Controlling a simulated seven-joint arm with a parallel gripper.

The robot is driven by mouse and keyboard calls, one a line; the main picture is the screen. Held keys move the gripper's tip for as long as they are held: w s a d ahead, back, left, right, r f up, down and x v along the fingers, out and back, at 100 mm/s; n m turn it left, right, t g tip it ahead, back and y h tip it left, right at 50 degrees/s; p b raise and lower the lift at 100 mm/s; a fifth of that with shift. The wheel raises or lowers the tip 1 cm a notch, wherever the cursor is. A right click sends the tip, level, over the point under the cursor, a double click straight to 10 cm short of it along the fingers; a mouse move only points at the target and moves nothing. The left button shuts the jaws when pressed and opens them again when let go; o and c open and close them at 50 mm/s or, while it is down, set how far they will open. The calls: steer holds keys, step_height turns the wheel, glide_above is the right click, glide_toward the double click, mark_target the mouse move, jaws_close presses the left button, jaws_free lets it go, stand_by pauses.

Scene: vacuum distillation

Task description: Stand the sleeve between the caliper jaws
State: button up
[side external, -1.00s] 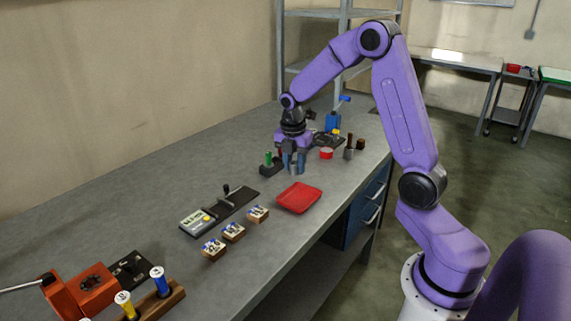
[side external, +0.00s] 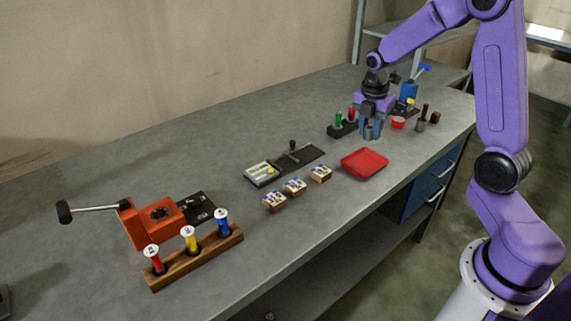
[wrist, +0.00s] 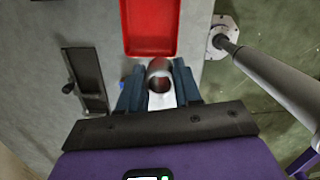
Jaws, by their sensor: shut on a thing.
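The sleeve (wrist: 162,98) is a short, pale metal tube, its round open end showing in the wrist view. My gripper (side external: 370,132) is shut on it, with one dark blue finger on each side. In the side view the sleeve is small and mostly hidden between the fingers, low over the bench; I cannot tell whether it touches the bench. The caliper (side external: 262,174) lies on the bench to the left of my gripper, with a grey display, a yellow button and a dark plate with an upright black knob. In the wrist view, its dark plate (wrist: 92,78) is at left.
A red tray (side external: 364,163) lies just in front of my gripper. A holder with green and red pegs (side external: 343,128) stands close left of the gripper. A red cup (side external: 398,123) is close right. Bench space behind the caliper is clear.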

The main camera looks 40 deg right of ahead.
steer(key=w+a+f, duration=0.3)
steer(key=w+a, duration=0.4)
steer(key=w, duration=0.3)
glide_above(285, 165)
step_height(285, 165, down, 3)
steer(key=shift+s+f+n, duration=0.1)
steer(key=shift+f+n, duration=0.05)
steer(key=shift+n, duration=0.25)
steer(key=shift+a+f, duration=0.2)
steer(key=shift+a, duration=0.05)
steer(key=shift+f, duration=2.65)
steer(key=shift+f, duration=0.25)
